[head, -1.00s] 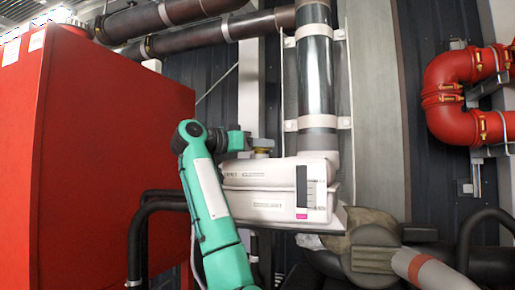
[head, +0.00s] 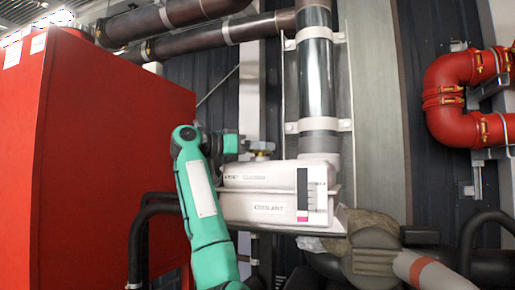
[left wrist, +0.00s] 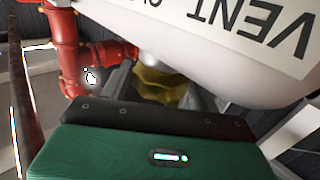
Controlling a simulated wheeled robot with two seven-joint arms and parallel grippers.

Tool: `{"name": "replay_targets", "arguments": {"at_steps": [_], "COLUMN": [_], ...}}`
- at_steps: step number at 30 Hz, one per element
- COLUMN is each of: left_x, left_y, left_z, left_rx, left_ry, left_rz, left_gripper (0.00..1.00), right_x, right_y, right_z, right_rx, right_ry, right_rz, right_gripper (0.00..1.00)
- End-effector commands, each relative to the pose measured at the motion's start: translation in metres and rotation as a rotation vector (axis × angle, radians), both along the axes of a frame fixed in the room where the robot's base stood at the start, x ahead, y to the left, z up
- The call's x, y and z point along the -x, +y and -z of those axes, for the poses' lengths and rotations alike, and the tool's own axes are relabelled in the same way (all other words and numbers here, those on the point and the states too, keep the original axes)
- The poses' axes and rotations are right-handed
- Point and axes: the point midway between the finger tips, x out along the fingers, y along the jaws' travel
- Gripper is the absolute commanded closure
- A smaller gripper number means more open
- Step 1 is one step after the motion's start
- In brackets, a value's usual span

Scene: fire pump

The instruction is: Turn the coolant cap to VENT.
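The white coolant tank (head: 265,212) stands on a bracket in the middle of the head view, with COOLANT on its front. Its small brass-coloured cap (head: 262,151) sits on top at the back. My left gripper (head: 243,144) is at the cap's left side, level with it. In the left wrist view the gold cap (left wrist: 160,85) shows beyond and between the spread fingers (left wrist: 157,92); contact cannot be made out. The VENT lettering (left wrist: 240,18) shows on the white tank, with a second word partly cut off. My right gripper is not in view.
A large red cabinet (head: 100,150) fills the left. A vertical pipe (head: 316,80) rises behind the tank. Red pipework (head: 440,100) is at the right. Black hoses (head: 140,235) run below my left arm.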

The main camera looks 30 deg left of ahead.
Motion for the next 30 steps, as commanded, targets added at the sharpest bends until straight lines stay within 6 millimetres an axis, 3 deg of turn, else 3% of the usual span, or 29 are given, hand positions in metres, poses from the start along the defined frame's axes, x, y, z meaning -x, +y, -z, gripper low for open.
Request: {"name": "replay_targets", "arguments": {"at_steps": [14, 22, 30], "left_x": [0.009, 0.056, 0.101], "left_y": [0.007, 0.037, 0.065], "left_z": [0.001, 0.003, 0.002], "left_rx": [0.000, 0.000, 0.000], "left_ry": [-0.002, -0.004, -0.001], "left_rz": [-0.004, -0.006, -0.003], "left_gripper": [0.25, 0.25, 0.25], "right_x": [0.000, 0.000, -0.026], "right_y": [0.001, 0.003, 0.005], "right_z": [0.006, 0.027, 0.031], "right_rx": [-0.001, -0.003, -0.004], "right_ry": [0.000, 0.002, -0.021], "right_rz": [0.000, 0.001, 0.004], "right_gripper": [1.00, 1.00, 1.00]}}
